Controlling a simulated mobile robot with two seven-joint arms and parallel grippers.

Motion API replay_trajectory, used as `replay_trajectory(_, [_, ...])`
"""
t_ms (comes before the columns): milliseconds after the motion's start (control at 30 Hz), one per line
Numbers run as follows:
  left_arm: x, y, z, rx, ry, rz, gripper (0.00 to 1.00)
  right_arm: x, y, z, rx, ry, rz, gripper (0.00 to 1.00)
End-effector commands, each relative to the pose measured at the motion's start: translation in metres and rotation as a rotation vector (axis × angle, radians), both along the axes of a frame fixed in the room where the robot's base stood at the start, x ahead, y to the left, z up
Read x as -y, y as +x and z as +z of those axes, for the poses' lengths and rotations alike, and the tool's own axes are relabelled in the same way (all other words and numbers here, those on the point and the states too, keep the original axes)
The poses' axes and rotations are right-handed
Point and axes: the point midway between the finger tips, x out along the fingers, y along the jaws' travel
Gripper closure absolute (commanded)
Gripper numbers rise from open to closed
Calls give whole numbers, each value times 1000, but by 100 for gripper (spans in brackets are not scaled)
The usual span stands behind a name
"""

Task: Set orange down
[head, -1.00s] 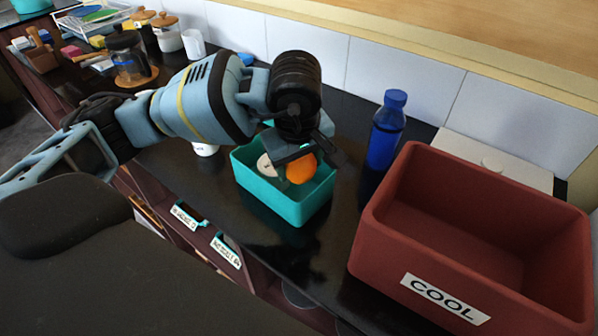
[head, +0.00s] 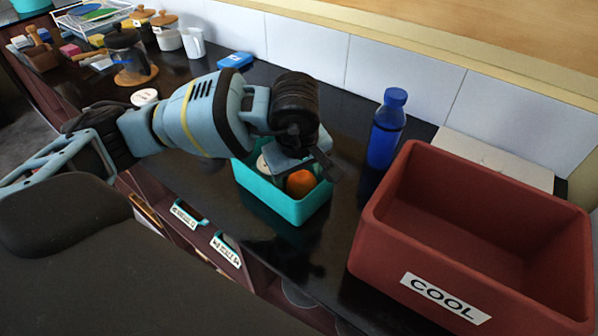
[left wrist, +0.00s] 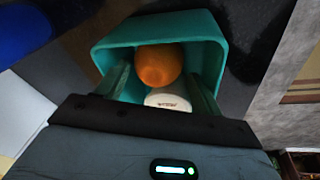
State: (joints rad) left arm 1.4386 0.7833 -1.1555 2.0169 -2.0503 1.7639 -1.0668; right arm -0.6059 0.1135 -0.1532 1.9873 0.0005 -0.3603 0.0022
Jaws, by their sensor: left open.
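The orange (head: 301,183) sits inside the teal bin (head: 291,210) on the black counter, beside a pale round item (head: 263,164). In the left wrist view the orange (left wrist: 158,66) lies in the bin (left wrist: 120,32) with a white object (left wrist: 167,99) against it, nearer the camera. My left gripper (head: 305,170) is over the bin with its fingers reaching down into it. Its fingers stand apart on both sides of the orange (left wrist: 160,88), with gaps showing. My right gripper is not in view.
A red box labelled COOL (head: 445,298) stands to the right, and its visible inside is empty. A blue bottle (head: 386,130) stands behind, between bin and box. A French press (head: 128,58), jars and a white mug (head: 193,43) stand at the far left.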

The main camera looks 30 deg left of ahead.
Motion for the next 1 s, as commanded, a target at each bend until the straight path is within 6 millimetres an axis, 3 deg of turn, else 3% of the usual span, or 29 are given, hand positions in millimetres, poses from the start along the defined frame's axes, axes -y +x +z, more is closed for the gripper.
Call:
replay_trajectory(267, [2,-2,21,5,-2,-1,33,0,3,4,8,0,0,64])
replay_trajectory(700, [9,-20,102,4,-1,-1,33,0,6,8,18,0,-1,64])
replay_trajectory(1000, [10,-25,121,-1,-1,-1,33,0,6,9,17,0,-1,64])
